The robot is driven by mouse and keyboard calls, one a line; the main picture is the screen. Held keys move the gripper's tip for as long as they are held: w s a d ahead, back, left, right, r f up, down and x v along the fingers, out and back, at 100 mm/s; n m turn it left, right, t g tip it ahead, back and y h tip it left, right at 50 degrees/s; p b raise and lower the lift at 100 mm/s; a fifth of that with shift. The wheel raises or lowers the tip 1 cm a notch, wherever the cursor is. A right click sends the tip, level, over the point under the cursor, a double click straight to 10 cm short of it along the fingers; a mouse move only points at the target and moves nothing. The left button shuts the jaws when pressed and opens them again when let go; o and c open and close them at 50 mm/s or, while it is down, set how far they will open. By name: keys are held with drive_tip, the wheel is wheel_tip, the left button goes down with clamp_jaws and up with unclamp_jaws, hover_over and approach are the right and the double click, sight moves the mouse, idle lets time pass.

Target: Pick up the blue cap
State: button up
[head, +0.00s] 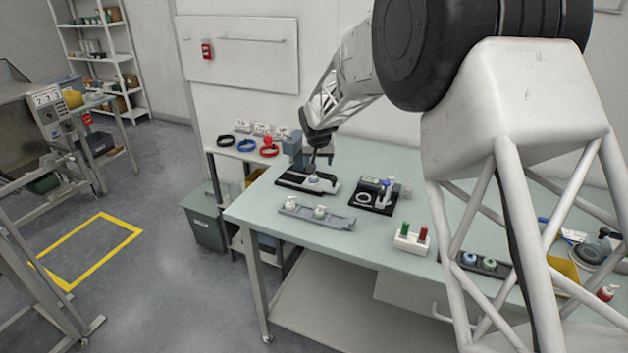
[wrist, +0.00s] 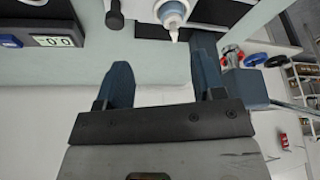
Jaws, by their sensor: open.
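A blue cap (head: 470,258) sits at the left end of a small dark tray (head: 483,267) near the right front of the bench, partly close behind my own arm's frame. A second, paler round piece (head: 489,263) sits beside it. My gripper (head: 313,168) is far to the left of the cap, over a dark fixture (head: 292,180) at the back left of the bench. In the wrist view my gripper (wrist: 162,82) has its two blue-grey fingers apart with nothing between them. A white bottle-like part with a blue ring (wrist: 172,14) and a pointed tip lies beyond the fingers.
A grey tray (head: 335,220) with white parts, a device with a ring (head: 376,195), and a white block with green and red pieces (head: 411,239) stand on the bench (head: 385,247). A device with a display (wrist: 52,41) shows in the wrist view.

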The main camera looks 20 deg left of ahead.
sight(314, 179)
drive_tip(key=shift+w+a+f, duration=0.1)
drive_tip(key=shift+a+f, duration=0.4)
drive_tip(key=shift+a, duration=0.35)
drive_tip(key=shift+f, duration=0.1)
drive_tip(key=shift+x, duration=1.2)
drive_tip(key=shift+w, duration=0.1)
drive_tip(key=shift+x, duration=2.55)
drive_tip(key=shift+a, duration=0.2)
drive_tip(key=c, duration=0.7)
